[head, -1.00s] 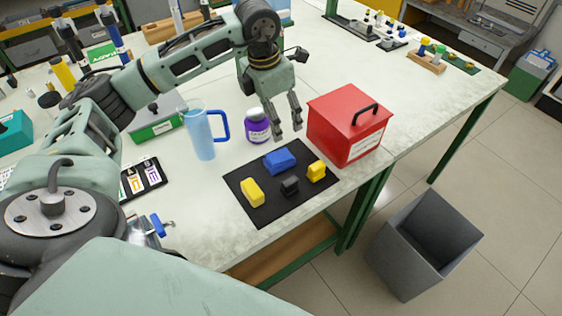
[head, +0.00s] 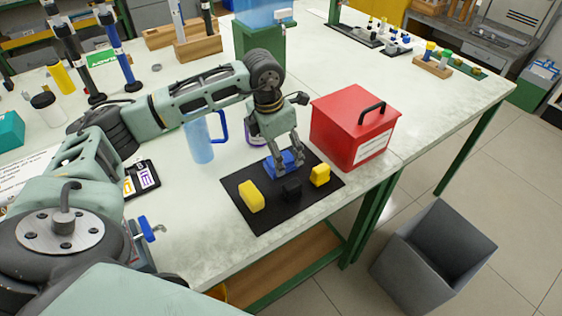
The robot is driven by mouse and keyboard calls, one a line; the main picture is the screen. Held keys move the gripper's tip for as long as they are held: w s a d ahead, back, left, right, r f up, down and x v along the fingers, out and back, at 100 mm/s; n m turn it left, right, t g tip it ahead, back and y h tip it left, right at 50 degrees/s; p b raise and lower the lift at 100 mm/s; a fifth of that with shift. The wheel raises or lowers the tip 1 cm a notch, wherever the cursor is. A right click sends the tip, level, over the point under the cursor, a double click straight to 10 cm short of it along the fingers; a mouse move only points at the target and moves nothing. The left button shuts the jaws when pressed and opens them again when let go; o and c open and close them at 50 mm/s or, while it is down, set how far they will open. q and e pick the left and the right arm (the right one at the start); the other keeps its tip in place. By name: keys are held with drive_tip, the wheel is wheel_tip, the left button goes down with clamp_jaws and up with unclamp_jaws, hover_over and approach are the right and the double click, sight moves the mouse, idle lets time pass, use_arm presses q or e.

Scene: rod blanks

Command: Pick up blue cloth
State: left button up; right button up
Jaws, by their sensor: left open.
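The blue cloth (head: 282,170) is a folded block lying at the back of a black mat (head: 268,212) on the bench. My left gripper (head: 286,172) is open and right at the cloth, with its fingers pointing down over it. The fingers partly hide the cloth, and I cannot tell whether they touch it. My right gripper is not in view.
A red box (head: 351,130) with a black handle stands close to the right of my left gripper. A purple-labelled bottle (head: 253,135) is mostly hidden behind my arm. A grey bin (head: 434,258) stands on the floor.

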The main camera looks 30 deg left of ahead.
use_arm(q)
drive_tip(key=shift+w+d+f, duration=0.1)
drive_tip(key=shift+w+f, duration=0.05)
drive_tip(key=shift+f, duration=1.3)
drive_tip(key=shift+c, duration=0.5)
drive_tip(key=c, duration=1.2)
